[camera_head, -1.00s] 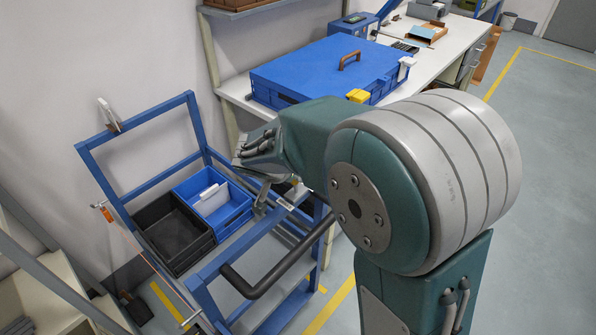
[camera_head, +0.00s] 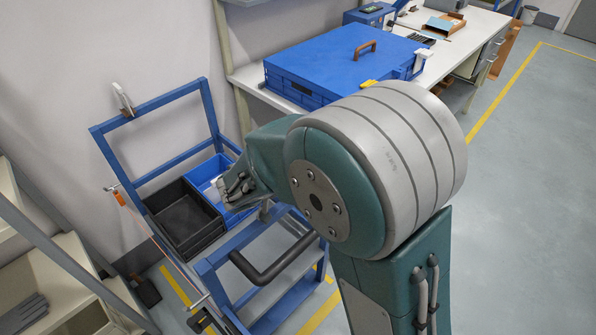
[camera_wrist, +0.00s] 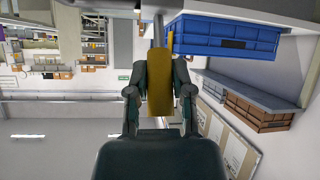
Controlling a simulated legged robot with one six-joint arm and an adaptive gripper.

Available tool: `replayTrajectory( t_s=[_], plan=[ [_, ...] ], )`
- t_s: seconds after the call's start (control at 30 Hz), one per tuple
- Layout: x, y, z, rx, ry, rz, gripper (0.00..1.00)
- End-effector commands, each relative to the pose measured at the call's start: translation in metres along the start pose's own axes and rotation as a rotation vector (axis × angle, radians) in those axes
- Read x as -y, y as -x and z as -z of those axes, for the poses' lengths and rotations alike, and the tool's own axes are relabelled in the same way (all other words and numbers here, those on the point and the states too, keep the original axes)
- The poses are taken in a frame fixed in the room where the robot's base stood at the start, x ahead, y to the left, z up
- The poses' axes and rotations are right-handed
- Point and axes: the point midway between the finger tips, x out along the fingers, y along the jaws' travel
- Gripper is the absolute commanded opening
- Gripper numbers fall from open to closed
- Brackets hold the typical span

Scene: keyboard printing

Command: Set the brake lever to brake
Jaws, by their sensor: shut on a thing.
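My gripper (camera_wrist: 159,90) is shut on a flat yellow handle (camera_wrist: 158,97) in the wrist view, one finger on each side. A thin grey metal rod (camera_wrist: 159,28) shows beyond the handle. I take this to be the brake lever; its pivot and its setting are not visible.
A blue trolley frame (camera_head: 150,107) with a black push handle (camera_head: 272,271) carries a black bin (camera_head: 183,219) and a blue bin (camera_head: 209,170). A large blue case (camera_head: 330,62) sits on the white bench. A stair-like shelf (camera_head: 60,285) stands left; floor at right is clear.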

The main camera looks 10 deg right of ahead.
Motion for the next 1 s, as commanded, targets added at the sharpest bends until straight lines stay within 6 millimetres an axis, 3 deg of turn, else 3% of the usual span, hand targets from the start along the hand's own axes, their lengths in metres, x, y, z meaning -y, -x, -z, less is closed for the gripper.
replayTrajectory(
  t_s=[0.2,0.23,0.3,0.73,0.87,1.0],
  plan=[
    [0.002,0.001,-0.001,0.003,0.001,0.007,0.0],
    [0.002,0.001,-0.001,0.004,0.001,0.007,0.34],
    [0.002,0.001,-0.001,0.004,0.001,0.007,0.65],
    [0.0,0.003,0.0,0.003,0.0,0.003,0.65],
    [0.001,0.02,0.0,0.002,0.0,0.006,0.65],
    [0.003,0.05,-0.001,0.001,0.001,0.007,0.65]
  ],
)
